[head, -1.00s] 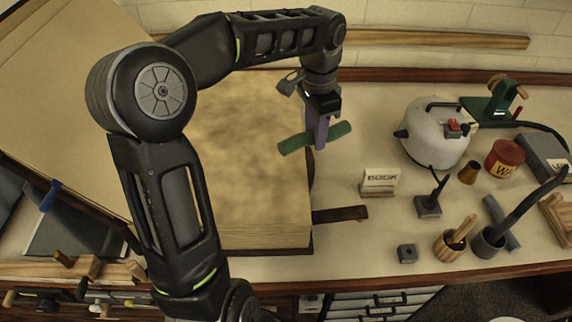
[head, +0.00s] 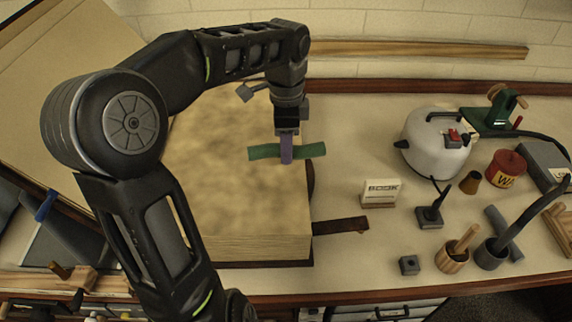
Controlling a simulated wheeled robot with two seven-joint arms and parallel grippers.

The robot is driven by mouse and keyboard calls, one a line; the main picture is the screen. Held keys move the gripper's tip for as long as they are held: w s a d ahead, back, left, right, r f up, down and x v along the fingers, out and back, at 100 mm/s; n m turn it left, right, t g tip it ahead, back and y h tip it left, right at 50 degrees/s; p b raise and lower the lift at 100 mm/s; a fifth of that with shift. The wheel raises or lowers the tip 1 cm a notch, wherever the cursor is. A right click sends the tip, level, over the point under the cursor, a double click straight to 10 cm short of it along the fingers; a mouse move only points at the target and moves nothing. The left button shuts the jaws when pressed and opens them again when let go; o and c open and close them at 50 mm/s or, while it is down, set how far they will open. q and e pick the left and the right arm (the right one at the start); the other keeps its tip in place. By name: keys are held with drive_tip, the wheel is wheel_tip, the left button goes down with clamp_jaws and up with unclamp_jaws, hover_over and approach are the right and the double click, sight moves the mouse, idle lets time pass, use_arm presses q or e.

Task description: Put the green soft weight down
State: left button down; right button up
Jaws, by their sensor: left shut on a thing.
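The green soft weight (head: 263,152) is a thin, slightly bent green roll. My left gripper (head: 287,158) is shut around its middle, with an end sticking out on each side. It hangs over the right part of a large open book (head: 225,200) with mottled tan pages. The roll's right end reaches past the page's right edge. I cannot tell whether the roll touches the page. My right gripper is not in view.
A dark brown strap (head: 340,226) juts from the book's right side. A small BOOK sign (head: 380,194), a white kettle-like pot (head: 437,141), a red tin (head: 506,168) and several small tools stand to the right.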

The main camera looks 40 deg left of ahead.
sight(286, 173)
use_arm(q)
drive_tip(key=shift+f, duration=0.9)
wheel_tip(286, 173, down, 4)
drive_tip(key=shift+r, duration=0.25)
drive_tip(key=shift+f, duration=0.1)
drive_tip(key=shift+f, duration=0.2)
drive_tip(key=c, duration=1)
unclamp_jaws()
